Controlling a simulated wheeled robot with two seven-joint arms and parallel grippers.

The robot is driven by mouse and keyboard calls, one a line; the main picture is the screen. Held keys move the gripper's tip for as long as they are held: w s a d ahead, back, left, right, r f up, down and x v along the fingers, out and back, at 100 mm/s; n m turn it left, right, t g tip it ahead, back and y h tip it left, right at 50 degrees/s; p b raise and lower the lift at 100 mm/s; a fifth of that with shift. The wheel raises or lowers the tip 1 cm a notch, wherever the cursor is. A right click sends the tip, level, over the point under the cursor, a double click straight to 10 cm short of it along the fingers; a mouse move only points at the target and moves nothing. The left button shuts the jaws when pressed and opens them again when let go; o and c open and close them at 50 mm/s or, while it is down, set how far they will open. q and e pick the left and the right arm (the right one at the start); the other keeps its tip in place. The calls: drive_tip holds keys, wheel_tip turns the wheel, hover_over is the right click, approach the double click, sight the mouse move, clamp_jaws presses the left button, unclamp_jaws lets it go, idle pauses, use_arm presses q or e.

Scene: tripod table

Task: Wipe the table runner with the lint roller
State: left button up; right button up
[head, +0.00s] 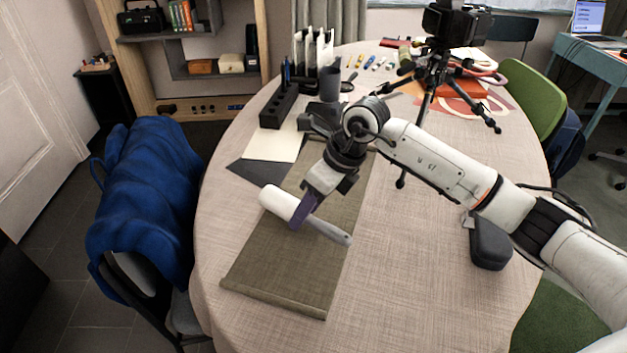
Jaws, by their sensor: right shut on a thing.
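The table runner (290,262) is a dark olive-brown cloth lying lengthwise on the left part of the table, with its front edge near the table's front left. The lint roller has a white cylindrical head (279,202) and a grey handle (333,233). My right gripper (303,212) is shut on the lint roller, around where the head meets the handle. The roller lies over the runner; I cannot tell whether its head touches the cloth. My right arm covers part of the runner's far end. My left gripper is not in view.
The round table (420,290) has clear room at the front right. A dark case (489,243) lies on the right. A camera tripod (434,75) stands farther back. A black pen block (279,105) and papers (268,147) lie beyond the runner. A chair with a blue jacket (146,190) stands left.

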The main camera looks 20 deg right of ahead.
wheel_tip(320, 180, up, 3)
drive_tip(key=shift+w+d+f, duration=0.1)
drive_tip(key=shift+w+f, duration=0.05)
drive_tip(key=shift+f, duration=0.05)
drive_tip(key=shift+r+p, duration=0.6)
drive_tip(key=shift+p, duration=0.15)
drive_tip(key=shift+r, duration=0.4)
drive_tip(key=shift+r+p, duration=1.2)
drive_tip(key=shift+r, duration=0.5)
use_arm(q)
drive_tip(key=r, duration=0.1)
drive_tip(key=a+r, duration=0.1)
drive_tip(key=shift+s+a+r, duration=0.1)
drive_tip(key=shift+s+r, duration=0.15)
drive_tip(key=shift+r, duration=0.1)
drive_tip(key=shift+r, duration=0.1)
